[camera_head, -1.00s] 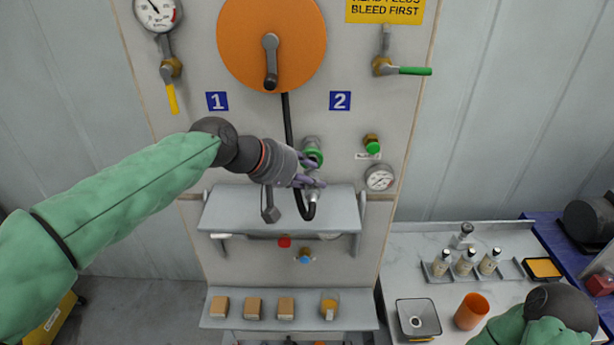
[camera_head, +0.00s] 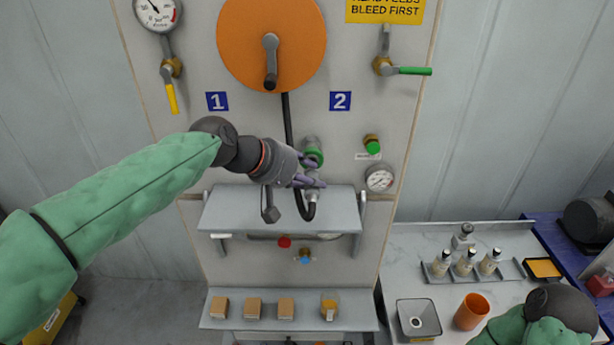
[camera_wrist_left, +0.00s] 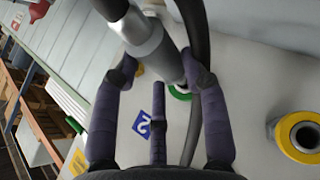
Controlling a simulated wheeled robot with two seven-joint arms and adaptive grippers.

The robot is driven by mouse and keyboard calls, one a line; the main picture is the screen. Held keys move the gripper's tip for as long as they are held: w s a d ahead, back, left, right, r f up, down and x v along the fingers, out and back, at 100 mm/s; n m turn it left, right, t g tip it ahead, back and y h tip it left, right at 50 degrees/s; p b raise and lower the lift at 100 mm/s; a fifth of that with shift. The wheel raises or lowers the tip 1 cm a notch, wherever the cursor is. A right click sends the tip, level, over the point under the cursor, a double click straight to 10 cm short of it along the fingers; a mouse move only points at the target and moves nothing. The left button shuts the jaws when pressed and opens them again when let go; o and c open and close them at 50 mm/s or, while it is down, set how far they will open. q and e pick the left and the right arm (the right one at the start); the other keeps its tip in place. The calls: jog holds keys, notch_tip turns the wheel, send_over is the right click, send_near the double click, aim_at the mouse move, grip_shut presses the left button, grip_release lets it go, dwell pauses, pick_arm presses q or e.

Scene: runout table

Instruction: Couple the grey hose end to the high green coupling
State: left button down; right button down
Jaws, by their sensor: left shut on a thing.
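The grey hose end (camera_head: 313,195) is in my left gripper (camera_head: 314,172), below the green-ringed coupling (camera_head: 313,156) on the panel. The fingers are shut around it. The black hose (camera_head: 288,125) hangs from the orange reel and loops up to the hose end. My right forearm shows at the lower right; its gripper is out of view.
A yellow-ringed coupling (camera_wrist_left: 300,137) shows in the left wrist view. A green-capped fitting (camera_head: 372,145) and small gauge (camera_head: 380,178) sit right of the coupling. A grey shelf (camera_head: 230,208) lies below. Orange cup (camera_head: 471,311) and bottles stand on the right bench.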

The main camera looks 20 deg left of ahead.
pick_arm(q)
jog(key=shift+w+a+p, duration=0.1)
jog(key=shift+w+a, duration=0.1)
jog(key=shift+w, duration=0.5)
jog(key=shift+w+a+p, duration=0.1)
jog(key=shift+w+a, duration=0.1)
jog(key=shift+w, duration=0.45)
jog(key=shift+w+a+p, duration=0.1)
jog(key=shift+w+a, duration=0.1)
jog(key=shift+w, duration=0.5)
jog(key=shift+w+r, duration=0.15)
jog(key=shift+w, duration=0.05)
jog(key=c, duration=0.6)
grip_release()
jog(key=shift+w+a, duration=0.1)
jog(key=shift+w, duration=0.05)
